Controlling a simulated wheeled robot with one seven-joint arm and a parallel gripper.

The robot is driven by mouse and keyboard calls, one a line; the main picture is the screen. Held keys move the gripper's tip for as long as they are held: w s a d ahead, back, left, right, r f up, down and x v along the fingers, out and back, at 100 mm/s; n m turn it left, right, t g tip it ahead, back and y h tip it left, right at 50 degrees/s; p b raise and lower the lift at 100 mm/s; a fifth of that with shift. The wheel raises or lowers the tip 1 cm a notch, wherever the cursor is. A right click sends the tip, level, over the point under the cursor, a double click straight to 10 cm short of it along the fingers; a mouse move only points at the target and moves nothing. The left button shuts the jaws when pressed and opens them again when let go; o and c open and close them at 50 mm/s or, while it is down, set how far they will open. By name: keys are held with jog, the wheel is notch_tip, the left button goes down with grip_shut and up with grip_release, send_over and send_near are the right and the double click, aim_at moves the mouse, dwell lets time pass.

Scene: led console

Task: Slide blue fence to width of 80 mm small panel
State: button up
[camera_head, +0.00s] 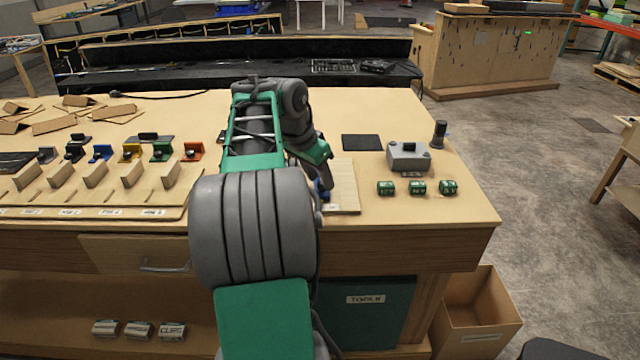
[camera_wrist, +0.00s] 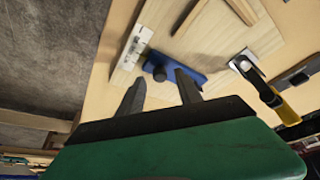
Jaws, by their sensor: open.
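The blue fence (camera_wrist: 178,68) shows in the wrist view as a blue bar with a dark round knob, lying across a pale wooden board (camera_wrist: 210,38). A white marked scale strip (camera_wrist: 131,47) runs along the board's edge. My gripper (camera_wrist: 160,79) is open, its two fingertips apart close to the fence, with the knob appearing between them; contact cannot be told. In the head view my arm mostly hides the fence; a bit of blue (camera_head: 321,189) shows beside the board (camera_head: 345,184). I cannot tell which piece is the 80 mm small panel.
On the left stand several upright wooden pieces (camera_head: 95,174) and coloured clamp-like parts (camera_head: 131,152). On the right are a grey box (camera_head: 408,156), a dark cylinder (camera_head: 439,134) and green blocks (camera_head: 417,187). A yellow-and-black part (camera_wrist: 280,105) lies near my gripper in the wrist view.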

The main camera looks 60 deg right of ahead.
jog(key=shift+d+f, duration=0.2)
jog(key=shift+f, duration=0.35)
jog(key=shift+c, duration=0.4)
grip_shut()
dwell(0.6)
